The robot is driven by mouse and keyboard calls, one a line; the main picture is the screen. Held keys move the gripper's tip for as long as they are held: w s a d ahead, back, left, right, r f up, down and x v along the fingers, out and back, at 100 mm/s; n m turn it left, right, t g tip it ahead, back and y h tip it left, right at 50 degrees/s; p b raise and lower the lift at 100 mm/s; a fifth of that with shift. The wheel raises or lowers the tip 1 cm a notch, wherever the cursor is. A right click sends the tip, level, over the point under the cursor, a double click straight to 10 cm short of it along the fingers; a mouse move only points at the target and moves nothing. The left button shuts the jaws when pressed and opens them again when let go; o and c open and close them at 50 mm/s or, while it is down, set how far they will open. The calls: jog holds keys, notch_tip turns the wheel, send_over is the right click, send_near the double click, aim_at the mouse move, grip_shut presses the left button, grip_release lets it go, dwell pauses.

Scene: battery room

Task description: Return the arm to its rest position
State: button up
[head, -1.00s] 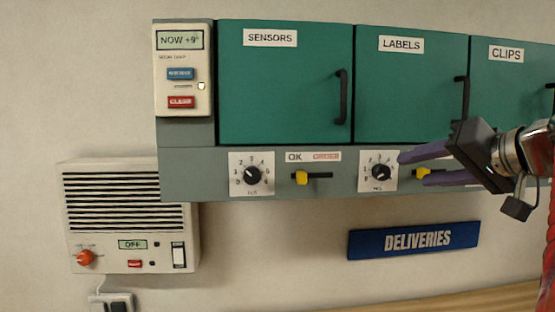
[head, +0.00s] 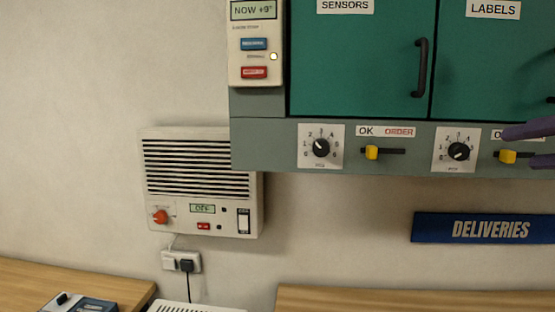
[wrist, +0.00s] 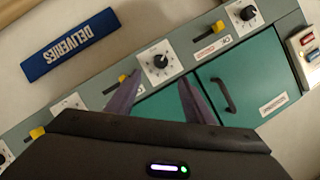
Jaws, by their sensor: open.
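My gripper (wrist: 159,80) is open, with its two purple fingers spread apart and nothing between them in the wrist view. In the head view only the purple fingers show at the right edge, in front of the cabinet's dial strip; the rest of my arm is out of frame. In the wrist view, which is turned upside down, the fingers point toward the strip and the green doors. I cannot tell how far they are from the cabinet.
A wall cabinet has green doors marked SENSORS (head: 350,60) and LABELS (head: 480,60), with dials and yellow sliders below. A blue DELIVERIES sign (head: 490,228) hangs beneath. A white heater-like unit (head: 200,185) is at left. Wooden worktops (head: 75,285) run along the bottom.

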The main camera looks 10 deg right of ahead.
jog(key=w+a+f+n+g+y, duration=0.1)
jog(key=w+a+f+g+y, duration=0.15)
jog(key=w+a+f, duration=0.5)
jog(key=w+a+f+n+g+y, duration=0.1)
jog(key=w+a+f+g, duration=0.25)
jog(key=a+f, duration=0.65)
jog(key=s+a+f+n+g+h, duration=0.1)
jog(key=s+a+f+n, duration=0.1)
jog(key=s+a+f, duration=0.2)
jog(key=s+a+f+n+g+h, duration=0.1)
jog(key=s+a+f, duration=0.4)
jog(key=f, duration=0.5)
jog(key=s+a+f+n+h, duration=0.1)
jog(key=s+a+f+n, duration=0.2)
jog(key=f, duration=0.5)
jog(key=shift+s+a+g, duration=0.4)
jog(key=shift+s+a, duration=0.4)
jog(key=shift+s, duration=0.15)
